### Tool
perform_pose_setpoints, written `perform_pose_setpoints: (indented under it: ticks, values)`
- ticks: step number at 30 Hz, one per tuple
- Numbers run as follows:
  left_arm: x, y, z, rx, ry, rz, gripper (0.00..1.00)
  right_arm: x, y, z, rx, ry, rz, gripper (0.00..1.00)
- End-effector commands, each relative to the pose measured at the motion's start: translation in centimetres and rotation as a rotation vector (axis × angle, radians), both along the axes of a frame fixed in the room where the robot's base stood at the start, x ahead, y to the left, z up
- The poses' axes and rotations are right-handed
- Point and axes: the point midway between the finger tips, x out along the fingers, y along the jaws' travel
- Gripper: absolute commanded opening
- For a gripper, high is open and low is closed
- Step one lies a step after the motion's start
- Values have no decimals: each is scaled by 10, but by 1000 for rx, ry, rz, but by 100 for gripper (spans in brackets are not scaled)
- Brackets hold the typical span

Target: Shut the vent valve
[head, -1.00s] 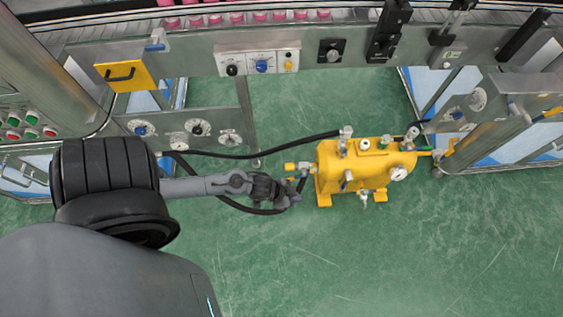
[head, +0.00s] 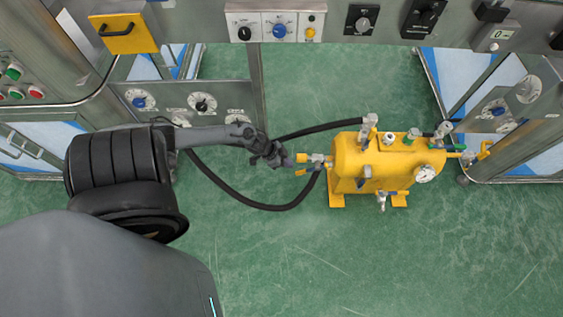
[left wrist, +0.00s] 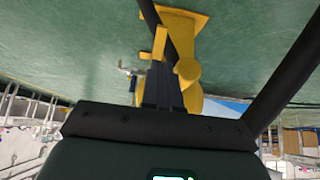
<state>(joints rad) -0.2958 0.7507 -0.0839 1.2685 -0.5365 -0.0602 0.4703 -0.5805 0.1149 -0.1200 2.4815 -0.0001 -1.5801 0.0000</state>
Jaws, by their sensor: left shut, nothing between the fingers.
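A yellow tank (head: 390,163) with several small valves, fittings and a gauge stands on the green floor. At its left end is a fitting with yellow parts (head: 312,158); I cannot tell for sure that this is the vent valve. My left gripper (head: 286,161) is shut and empty, just left of this fitting; I cannot tell whether they touch. The fingers and wrist hide part of the tank there. My right gripper is out of view.
A black hose (head: 260,205) loops below my left gripper toward the tank. A steel machine frame with a knob panel (head: 275,28) runs along the back. Another steel frame (head: 510,110) stands right of the tank. The floor in front is clear.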

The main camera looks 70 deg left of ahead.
Motion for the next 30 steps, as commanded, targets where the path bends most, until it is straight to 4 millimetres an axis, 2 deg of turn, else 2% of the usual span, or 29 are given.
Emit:
perform_pose_setpoints:
  ticks: [1,3,12,30]
  values:
    - [6,-2,-15,-1,-2,1,0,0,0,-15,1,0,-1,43]
    - [13,-5,-26,-1,-2,1,0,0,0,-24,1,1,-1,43]
    - [32,-13,-52,0,0,0,0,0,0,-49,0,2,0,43]
    - [37,-15,-57,-1,0,-1,0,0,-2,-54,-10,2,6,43]
